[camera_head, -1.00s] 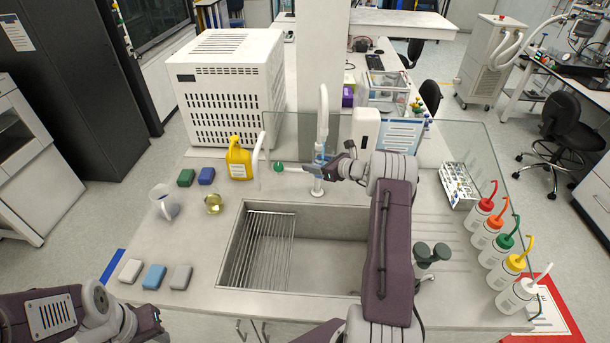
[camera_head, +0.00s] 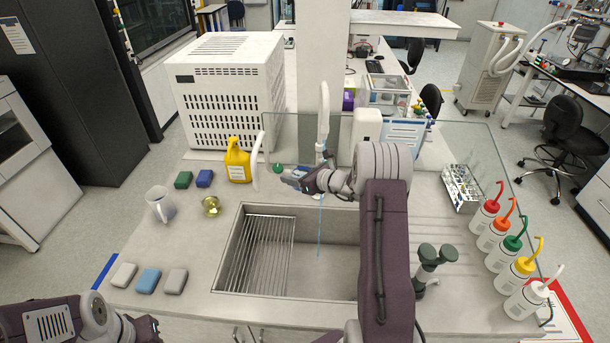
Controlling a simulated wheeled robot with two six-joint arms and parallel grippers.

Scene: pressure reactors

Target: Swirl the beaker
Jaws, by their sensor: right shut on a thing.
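A clear beaker (camera_head: 160,205) with a handle stands upright on the counter left of the sink; its contents are hard to make out. My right gripper (camera_head: 288,179) is behind the sink at the tap (camera_head: 323,125), well to the right of the beaker. It is shut on what looks like the tap handle, mostly hidden by the gripper. A thin blue stream of water (camera_head: 320,225) falls into the sink. My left gripper (camera_head: 147,330) is low at the bottom left, and its fingers are not clear.
The sink (camera_head: 330,270) has a wire rack. Sponges (camera_head: 148,281), a yellow bottle (camera_head: 238,160), a small yellowish glass piece (camera_head: 211,206) and a green-topped item (camera_head: 278,168) surround it. Several wash bottles (camera_head: 513,262) line the right. The counter between beaker and front sponges is clear.

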